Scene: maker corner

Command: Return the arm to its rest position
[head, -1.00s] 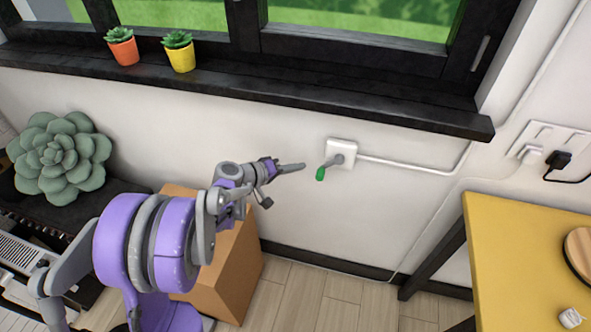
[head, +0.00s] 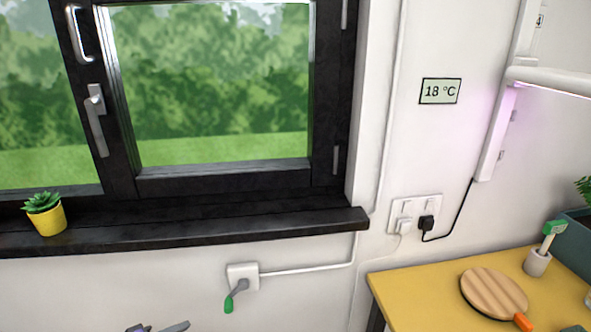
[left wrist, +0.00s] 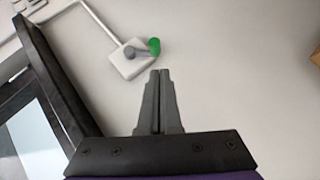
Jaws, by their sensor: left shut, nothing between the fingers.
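My left gripper (head: 160,328) shows only in part at the bottom edge of the head view, below and left of a white wall box with a green-tipped lever. In the left wrist view, the left gripper (left wrist: 159,75) has its two fingers together with nothing between them. The wall box (head: 243,272) and its lever (head: 235,296) are apart from the gripper, and the lever hangs down to the lower left. The box also shows in the left wrist view (left wrist: 122,65), just beyond the fingertips. The rest of the left arm is out of the head view. My right gripper is not in view.
A black window sill (head: 190,235) juts out above the box and holds a yellow pot (head: 48,219). A yellow table (head: 420,290) stands at the right with a round wooden board (head: 493,293). A socket plate (head: 413,216) with plugs is above it.

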